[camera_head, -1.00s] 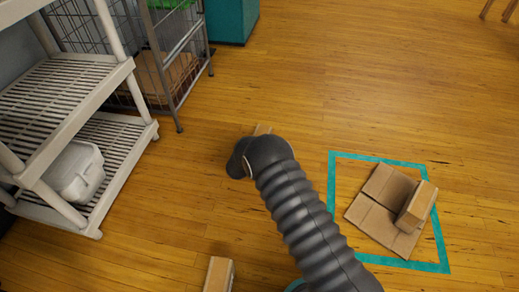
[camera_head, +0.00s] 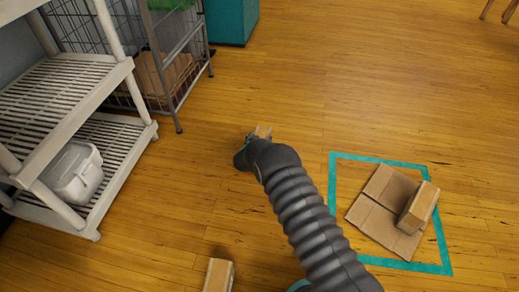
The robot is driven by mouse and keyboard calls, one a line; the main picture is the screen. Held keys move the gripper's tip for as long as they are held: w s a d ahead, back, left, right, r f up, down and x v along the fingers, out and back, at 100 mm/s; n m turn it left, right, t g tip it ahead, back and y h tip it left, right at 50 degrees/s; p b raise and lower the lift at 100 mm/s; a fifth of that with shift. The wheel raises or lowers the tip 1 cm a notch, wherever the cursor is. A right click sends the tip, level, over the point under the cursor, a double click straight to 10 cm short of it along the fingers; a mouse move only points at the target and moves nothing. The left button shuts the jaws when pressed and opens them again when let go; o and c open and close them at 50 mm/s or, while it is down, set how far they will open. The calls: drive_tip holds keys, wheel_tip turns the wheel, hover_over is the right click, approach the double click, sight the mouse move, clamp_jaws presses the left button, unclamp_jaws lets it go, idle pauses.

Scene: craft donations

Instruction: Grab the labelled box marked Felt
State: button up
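A small cardboard box (camera_head: 264,131) shows just past the end of my arm, near the middle of the picture. My gripper (camera_head: 252,137) is at that box, mostly hidden behind my arm's dark wrist. I cannot tell whether its fingers hold the box or are only beside it. A second cardboard box (camera_head: 219,275) stands on the floor at the bottom edge, partly cut off. A third box (camera_head: 418,207) sits on a flat cardboard sheet (camera_head: 367,217) at the right. No label reading Felt is legible on any box.
Teal tape (camera_head: 333,185) marks a square on the floor around the cardboard sheet. A white slatted shelf (camera_head: 117,144) with a white lidded bin (camera_head: 75,174) stands at left. A wire cage cart (camera_head: 175,85) and teal cabinet (camera_head: 233,20) stand behind. The wooden floor is otherwise open.

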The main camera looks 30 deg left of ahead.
drive_tip(key=c, duration=1.2)
drive_tip(key=shift+r, duration=0.1)
